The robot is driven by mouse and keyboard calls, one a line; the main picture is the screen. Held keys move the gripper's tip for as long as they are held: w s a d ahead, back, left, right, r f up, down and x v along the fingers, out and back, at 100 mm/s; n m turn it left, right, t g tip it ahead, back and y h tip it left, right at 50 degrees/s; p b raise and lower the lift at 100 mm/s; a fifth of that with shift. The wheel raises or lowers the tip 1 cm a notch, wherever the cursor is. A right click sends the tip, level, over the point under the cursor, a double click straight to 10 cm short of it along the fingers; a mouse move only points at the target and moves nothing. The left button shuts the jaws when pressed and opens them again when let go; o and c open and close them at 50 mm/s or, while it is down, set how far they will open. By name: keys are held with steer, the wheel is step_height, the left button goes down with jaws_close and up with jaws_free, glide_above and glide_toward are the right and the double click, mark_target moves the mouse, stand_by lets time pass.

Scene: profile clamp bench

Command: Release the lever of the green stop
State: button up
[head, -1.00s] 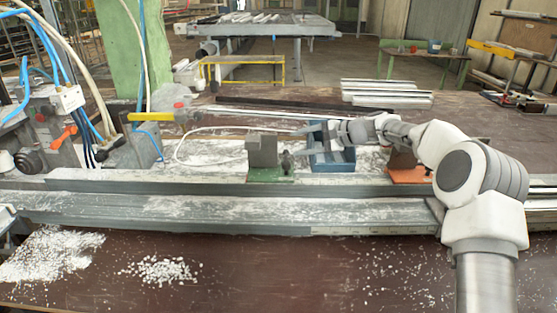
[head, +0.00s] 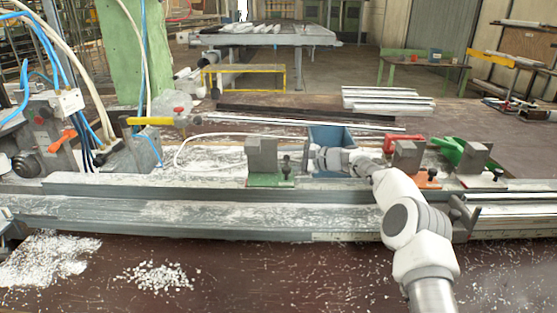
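The green stop is a grey block on a green base (head: 268,181), standing on the rail left of centre. A small dark knob (head: 286,166) stands upright at its right side. I cannot make out a lever on this stop. My gripper (head: 308,158) is just right of the stop and in front of the blue bin. Its fingers are too small to show whether they are open or shut, or whether they touch the stop. Farther right, a stop with a green lever (head: 458,150) has a grey block (head: 474,157).
A blue bin (head: 336,134) stands right behind my gripper. An orange-based stop (head: 409,156) with a red lever (head: 392,144) is to the right, behind my arm. A long grey rail (head: 180,212) runs across the front. White chips (head: 160,274) lie on the brown bench.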

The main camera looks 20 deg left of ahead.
steer(key=shift+w+a+f, duration=0.1)
steer(key=shift+a+f, duration=0.1)
steer(key=shift+a, duration=0.45)
jaws_close()
steer(key=shift+r, duration=0.1)
steer(key=shift+r, duration=0.2)
stand_by(0.8)
